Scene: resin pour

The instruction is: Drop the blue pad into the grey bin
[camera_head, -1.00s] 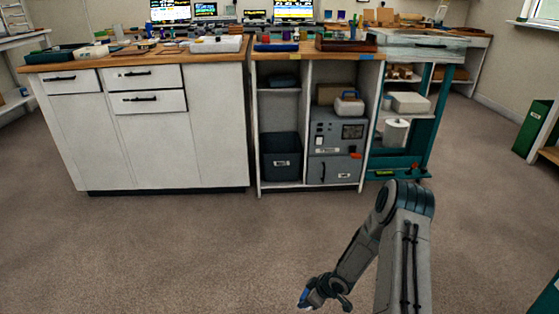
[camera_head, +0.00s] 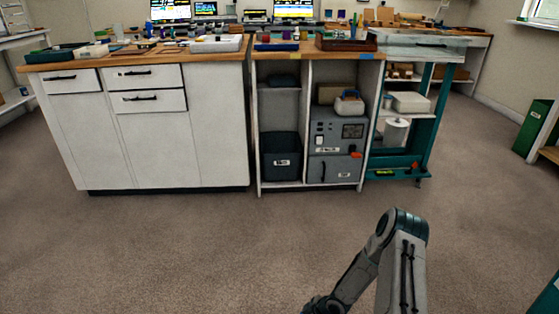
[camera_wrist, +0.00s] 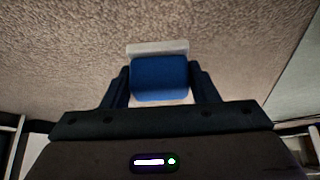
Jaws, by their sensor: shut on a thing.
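The blue pad (camera_wrist: 160,78) is between the two dark fingers of my gripper (camera_wrist: 160,72) in the wrist view, with a pale strip along its far edge. My gripper is shut on it, above the carpet. In the head view my arm reaches down to the bottom edge, and the fingers and pad are out of frame. A dark grey bin (camera_head: 280,160) with a white label stands in the lower left compartment of the open middle cabinet, well ahead of my arm. Its inside is mostly hidden.
A grey machine (camera_head: 336,155) fills the compartment right of the bin. White drawers (camera_head: 150,100) stand left and a teal shelf unit (camera_head: 405,150) right. The worktop (camera_head: 210,48) is crowded. The carpet (camera_head: 200,250) before the cabinets is clear.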

